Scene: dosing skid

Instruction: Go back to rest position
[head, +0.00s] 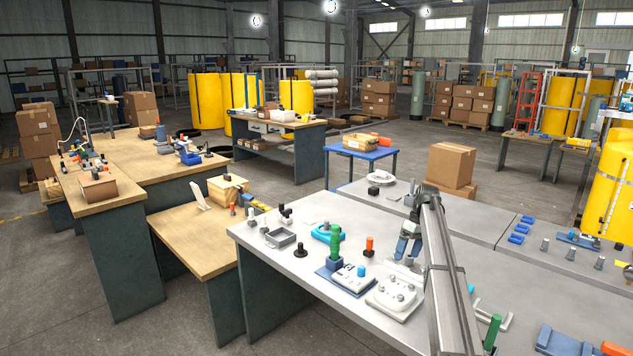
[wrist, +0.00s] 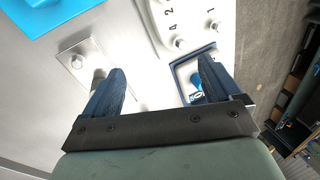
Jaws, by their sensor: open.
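My gripper (head: 404,258) is above the grey metal table (head: 468,240), behind the white plate with several knobs (head: 395,297) in the head view. My arm comes in from the lower right and partly hides the table. In the wrist view, the two dark blue fingers of my gripper (wrist: 160,78) are spread apart with nothing held between them. A white plate with numbered knobs (wrist: 190,22) lies beyond the fingertips. A small dark-framed part with a blue piece (wrist: 195,82) is partly hidden by the right finger.
In the wrist view, a metal plate with a bolt (wrist: 78,62) is near the left finger. In the head view, a green cylinder on a blue base (head: 335,243), a white block with a blue button (head: 350,277) and a grey tray (head: 280,237) stand left of my gripper.

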